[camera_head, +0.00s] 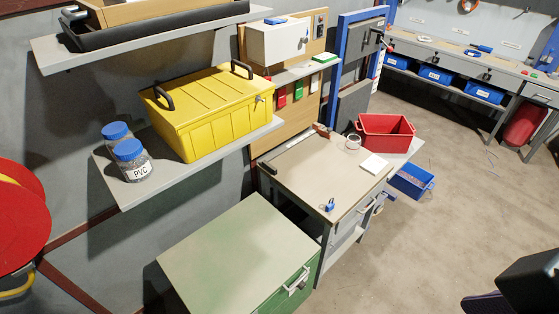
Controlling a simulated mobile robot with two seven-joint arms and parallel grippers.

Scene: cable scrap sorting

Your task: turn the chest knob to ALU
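A yellow chest (205,112) with a ribbed lid and two black handles stands on the middle wall shelf. A small knob-like metal part (260,99) shows on its right-hand end. It is too small to read a setting, and I see no ALU mark. A black part, apparently of my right arm or gripper (528,284), shows at the lower right corner, far from the chest. Its fingers cannot be made out. My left gripper is not in view.
Two blue-lidded jars (133,160), one labelled PVC, stand left of the chest on the grey shelf (125,192). Below are a green cabinet (235,255) and a workbench (320,175) with a small blue item (331,205). A red bin (385,135) stands beyond. Open floor lies right.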

